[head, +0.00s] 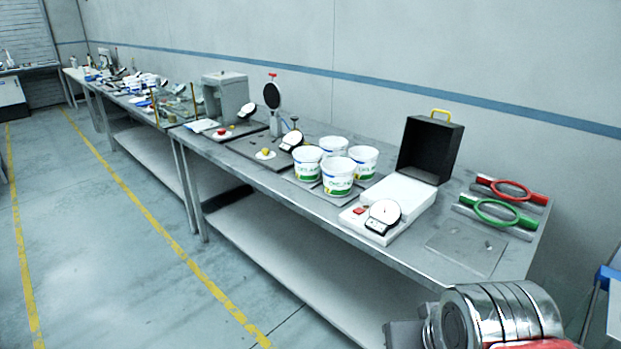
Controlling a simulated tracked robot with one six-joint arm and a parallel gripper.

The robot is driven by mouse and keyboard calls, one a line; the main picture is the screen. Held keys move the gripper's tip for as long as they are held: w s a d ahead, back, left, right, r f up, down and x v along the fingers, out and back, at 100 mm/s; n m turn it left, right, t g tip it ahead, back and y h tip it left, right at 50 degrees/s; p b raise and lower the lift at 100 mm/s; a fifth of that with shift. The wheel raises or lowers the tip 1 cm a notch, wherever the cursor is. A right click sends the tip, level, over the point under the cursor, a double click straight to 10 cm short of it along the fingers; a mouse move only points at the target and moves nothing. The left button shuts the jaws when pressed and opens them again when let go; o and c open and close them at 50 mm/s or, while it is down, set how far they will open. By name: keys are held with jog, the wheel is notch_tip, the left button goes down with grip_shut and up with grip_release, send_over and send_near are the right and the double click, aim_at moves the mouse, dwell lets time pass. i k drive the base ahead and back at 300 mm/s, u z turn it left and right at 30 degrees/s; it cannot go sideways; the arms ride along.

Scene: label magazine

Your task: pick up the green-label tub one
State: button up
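Several white tubs with green on their labels stand close together on the long grey bench in the head view. One tub (339,176) is at the front, one (307,164) at the left, one (364,162) at the right and one (333,147) behind. The rear tub is partly hidden by the others, and its label is mostly out of sight. I cannot tell which is number one. The tubs are upright, with nothing holding them. No gripper fingers show in this view.
A white scale-like device with a round dial (383,216) stands right of the tubs, before an open black box (430,150). Red (512,190) and green (497,213) ring fixtures lie farther right. Shiny banded metal (500,312) fills the lower right corner. The floor (110,270) at left is clear.

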aim_at(308, 165)
jog(key=u, duration=0.05)
jog(key=k, duration=0.65)
jog(key=u, duration=0.5)
jog(key=i, duration=1)
jog(key=u, duration=0.75)
jog(key=i, duration=1.4)
jog(key=z, duration=0.65)
jog(key=i, duration=0.85)
jog(key=z, duration=0.4)
